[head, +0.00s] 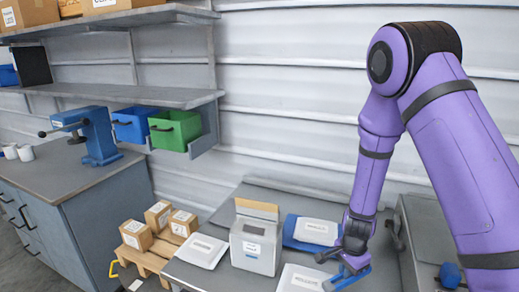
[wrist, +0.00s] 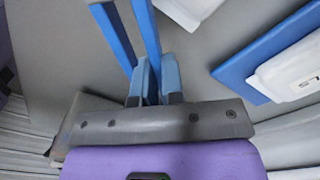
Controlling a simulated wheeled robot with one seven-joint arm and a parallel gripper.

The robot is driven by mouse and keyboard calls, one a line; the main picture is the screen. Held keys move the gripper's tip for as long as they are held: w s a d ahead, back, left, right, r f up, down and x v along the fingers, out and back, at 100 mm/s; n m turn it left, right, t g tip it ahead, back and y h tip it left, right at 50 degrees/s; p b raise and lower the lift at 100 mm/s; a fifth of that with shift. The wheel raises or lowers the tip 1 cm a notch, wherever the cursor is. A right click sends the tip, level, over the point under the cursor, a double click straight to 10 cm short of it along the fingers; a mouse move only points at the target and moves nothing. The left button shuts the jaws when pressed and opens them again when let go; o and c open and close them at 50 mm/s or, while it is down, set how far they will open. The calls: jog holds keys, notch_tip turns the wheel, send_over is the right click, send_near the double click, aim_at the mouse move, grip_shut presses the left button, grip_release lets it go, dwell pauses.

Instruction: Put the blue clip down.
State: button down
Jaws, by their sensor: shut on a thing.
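The blue clip (head: 350,278) is held in my gripper (head: 347,262), low over the front right of the grey worktop in the head view. In the wrist view, the clip (wrist: 149,35) shows as two long blue bars running away from my gripper (wrist: 154,82), whose jaws are shut on its near end. I cannot tell whether the clip touches the worktop or the white bag close by.
White bags (head: 302,279) lie near the clip and at left (head: 201,250). A grey hopper box (head: 254,247) stands between. A blue mat (head: 293,238) carries another white bag (head: 317,231). Cartons (head: 136,235) sit on a pallet farther left.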

jog(key=w+d+n, duration=0.1)
jog(key=w+n, duration=0.1)
jog(key=n, duration=0.1)
jog(key=w+d+r+n, duration=0.1)
jog(key=w+n, duration=0.2)
jog(key=n, duration=0.1)
jog(key=w+d+n, duration=0.1)
jog(key=w+n, duration=0.1)
jog(key=n, duration=0.2)
jog(key=shift+w+d+r, duration=0.15)
jog(key=shift+w+d, duration=0.15)
jog(key=shift+d, duration=0.1)
jog(key=shift+w+d+r+n, duration=0.15)
jog(key=shift+w+d+n, duration=0.4)
jog(key=shift+n, duration=0.35)
jog(key=shift+a, duration=0.15)
